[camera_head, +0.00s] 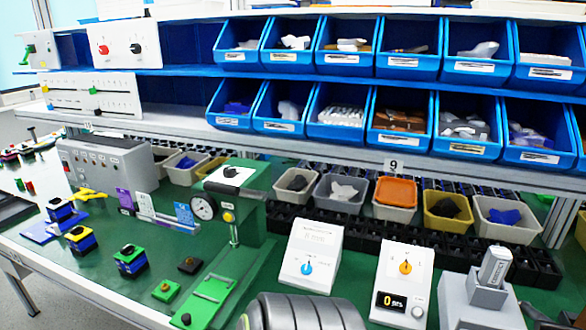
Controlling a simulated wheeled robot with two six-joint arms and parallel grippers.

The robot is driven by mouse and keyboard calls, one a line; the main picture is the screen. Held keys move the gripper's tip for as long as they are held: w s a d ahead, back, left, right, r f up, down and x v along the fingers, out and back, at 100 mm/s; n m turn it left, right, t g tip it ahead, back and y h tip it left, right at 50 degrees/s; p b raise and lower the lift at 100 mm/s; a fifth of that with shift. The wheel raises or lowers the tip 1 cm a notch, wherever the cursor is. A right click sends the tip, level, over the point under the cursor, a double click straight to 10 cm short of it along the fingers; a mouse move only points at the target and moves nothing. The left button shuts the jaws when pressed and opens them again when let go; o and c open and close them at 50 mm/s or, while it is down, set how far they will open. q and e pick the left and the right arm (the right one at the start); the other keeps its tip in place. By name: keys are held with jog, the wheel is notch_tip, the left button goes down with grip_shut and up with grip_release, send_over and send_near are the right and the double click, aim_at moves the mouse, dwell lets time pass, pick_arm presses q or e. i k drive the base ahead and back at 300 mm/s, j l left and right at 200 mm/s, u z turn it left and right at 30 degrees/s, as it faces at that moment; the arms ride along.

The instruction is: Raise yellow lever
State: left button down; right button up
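A white panel (110,97) with line markings stands on the shelf at the upper left. A small yellow handle (45,89) shows at its left part and a green one (94,90) near its middle. They are too small to tell their exact position in their slots. A yellow branched piece (90,195) lies on the green bench in front of a grey switch box (108,165); I cannot tell if it is a lever. A green press-like stand (232,195) has a round gauge and a small yellow part (228,216).
Blue bins (335,115) fill the shelves at the back. White dial boxes (310,255) and (404,282) stand at the front right. Several small coloured switch blocks (131,261) stand at the left. A rounded grey shape (302,314) blocks the bottom middle.

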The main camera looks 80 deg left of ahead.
aim_at(79, 195)
jog(key=u, duration=4.15)
jog(key=i+j, duration=0.35)
jog(key=j, duration=0.15)
